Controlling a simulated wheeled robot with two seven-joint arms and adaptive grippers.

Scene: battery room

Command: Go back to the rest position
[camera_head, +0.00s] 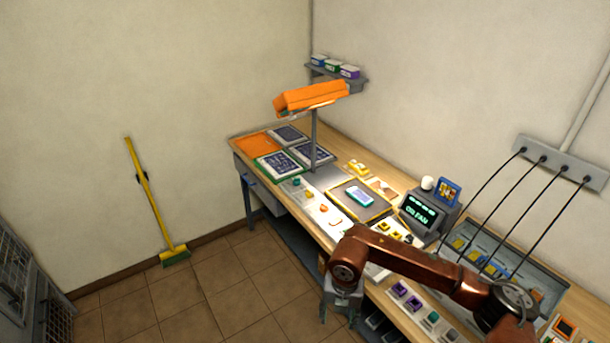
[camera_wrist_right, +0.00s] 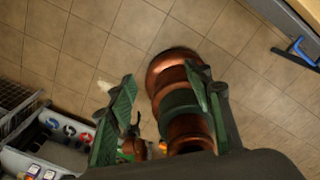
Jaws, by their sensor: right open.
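My right arm (camera_head: 420,268) comes in from the right in the head view, copper-brown, in front of the workbench. My right gripper (camera_head: 341,312) hangs below the arm's near end, beside the bench's front edge. In the right wrist view its two green fingers (camera_wrist_right: 162,82) stand apart, with no object held between them. Behind them show copper and dark round sections of my own body and the tiled floor. My left gripper is not in view.
The wooden workbench (camera_head: 244,134) carries trays, an orange lamp (camera_head: 311,97), a display box (camera_head: 421,214) and small parts. A yellow broom (camera_head: 150,195) leans on the left wall. The tiled floor (camera_head: 235,290) left of the bench is clear. Grey cage-like units (camera_head: 18,265) stand far left.

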